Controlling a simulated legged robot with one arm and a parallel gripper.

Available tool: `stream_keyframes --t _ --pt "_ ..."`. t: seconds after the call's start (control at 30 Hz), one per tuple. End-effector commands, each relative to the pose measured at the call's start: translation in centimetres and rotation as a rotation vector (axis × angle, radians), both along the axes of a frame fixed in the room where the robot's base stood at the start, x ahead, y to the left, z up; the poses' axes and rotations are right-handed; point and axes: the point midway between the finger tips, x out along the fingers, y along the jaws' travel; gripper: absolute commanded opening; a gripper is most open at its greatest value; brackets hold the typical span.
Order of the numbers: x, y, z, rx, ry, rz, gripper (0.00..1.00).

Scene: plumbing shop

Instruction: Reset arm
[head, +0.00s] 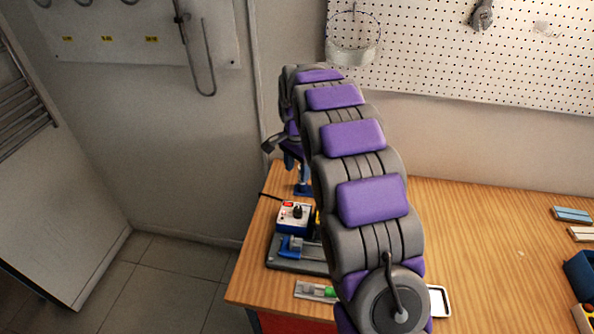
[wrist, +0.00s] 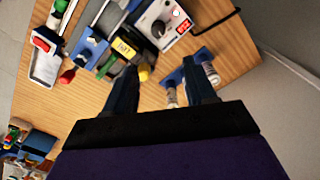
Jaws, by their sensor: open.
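My gripper (wrist: 163,90) is open in the wrist view, its two dark fingers apart with nothing between them but bare table and part of a small bottle behind. In the head view my purple and grey arm stretches over the wooden workbench toward the back left. There the gripper (head: 270,146) shows only partly beside the arm's far end. A white control box with a dark knob (head: 295,215) stands on the bench below it, and it also shows at the top of the wrist view (wrist: 160,24).
A blue and grey fixture (head: 297,254) and a small tray with a green item (head: 316,291) lie by the bench's left edge. A white tray (head: 438,301) is partly hidden by my arm. A pegboard (head: 460,55) hangs behind. The bench (head: 490,235) is clear at centre right.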

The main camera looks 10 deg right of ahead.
Motion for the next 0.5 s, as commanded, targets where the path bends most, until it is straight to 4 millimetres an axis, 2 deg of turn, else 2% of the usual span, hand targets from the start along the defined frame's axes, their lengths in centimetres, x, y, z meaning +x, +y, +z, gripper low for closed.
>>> stream_keyframes --t 0.37,0.5 --pt "-0.2 0.0 0.1 0.000 0.000 0.004 0.55" --pt "-1.4 0.0 0.8 -0.001 0.003 0.032 0.55"
